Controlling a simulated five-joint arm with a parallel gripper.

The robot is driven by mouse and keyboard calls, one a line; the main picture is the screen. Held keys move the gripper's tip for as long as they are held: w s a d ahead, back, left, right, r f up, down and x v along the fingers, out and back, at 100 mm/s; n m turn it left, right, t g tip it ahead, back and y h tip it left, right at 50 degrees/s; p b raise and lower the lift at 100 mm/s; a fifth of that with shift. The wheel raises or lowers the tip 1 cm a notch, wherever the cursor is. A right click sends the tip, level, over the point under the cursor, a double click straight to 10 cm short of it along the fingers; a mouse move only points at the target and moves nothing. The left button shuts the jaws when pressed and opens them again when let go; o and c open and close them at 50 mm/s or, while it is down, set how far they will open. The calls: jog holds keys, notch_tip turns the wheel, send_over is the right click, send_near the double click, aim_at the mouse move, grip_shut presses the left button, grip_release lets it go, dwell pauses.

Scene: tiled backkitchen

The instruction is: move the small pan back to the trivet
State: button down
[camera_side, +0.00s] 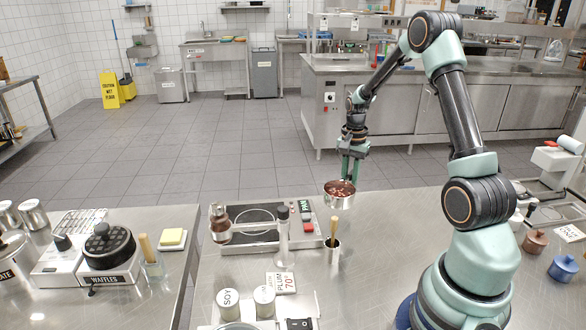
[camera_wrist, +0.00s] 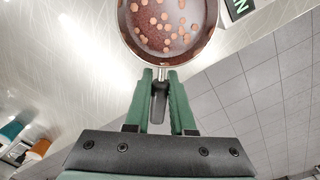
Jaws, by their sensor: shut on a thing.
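The small pan (camera_side: 340,200) is a round metal pan with a reddish-brown filling and lighter round pieces. It appears held up near the counter's back edge, right of the hot plate. My gripper (camera_side: 350,172) is shut on its handle, with the arm reaching in from the right. In the wrist view the pan (camera_wrist: 168,48) is at the top, partly cut off by the frame. Its dark handle (camera_wrist: 158,105) lies between the green fingers of my gripper (camera_wrist: 161,76). I cannot make out a trivet with certainty in either view.
A metal pot holds a wooden-handled tool (camera_side: 334,232). A tall clear bottle (camera_side: 283,240) and shakers (camera_side: 228,302) stand nearer. Bare counter (camera_side: 385,240) lies to the right.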

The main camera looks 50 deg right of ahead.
jog(key=shift+s+d+f, duration=0.15)
jog(key=shift+s+f, duration=0.2)
jog(key=shift+f, duration=1.9)
jog(key=shift+f, duration=0.1)
jog(key=shift+c, duration=1)
grip_release()
jog(key=shift+r, duration=3.5)
